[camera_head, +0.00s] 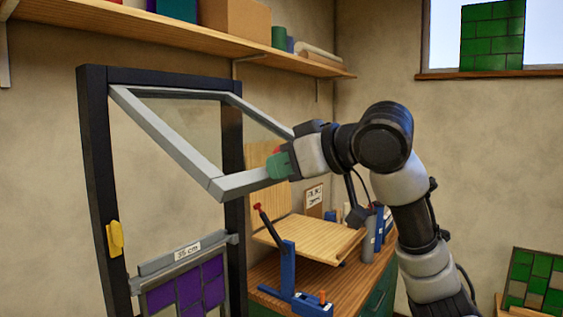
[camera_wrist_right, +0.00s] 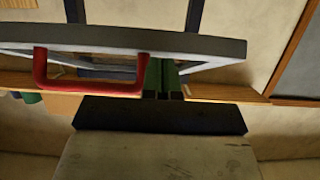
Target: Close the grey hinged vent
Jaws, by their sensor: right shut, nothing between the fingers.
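The grey vent (camera_head: 165,135) is a frame hinged at the top of a dark upright frame (camera_head: 97,160). It stands open, its lower edge swung out and raised. My right gripper (camera_head: 277,166), with green fingers, is at the right part of that lower bar, shut and empty. In the right wrist view the vent's bar (camera_wrist_right: 190,43) crosses the picture, with a red U-shaped handle (camera_wrist_right: 92,90) on it. The green fingers (camera_wrist_right: 162,76) are shut beside the handle's right leg; I cannot tell whether they touch it. My left gripper is not in view.
Below the vent, a purple glass panel (camera_head: 185,288) sits under a bar labelled 35 cm. A yellow piece (camera_head: 115,238) is on the left post. A workbench (camera_head: 335,282) with a blue clamp (camera_head: 289,268) stands right of the frame. A wooden shelf (camera_head: 160,40) runs above.

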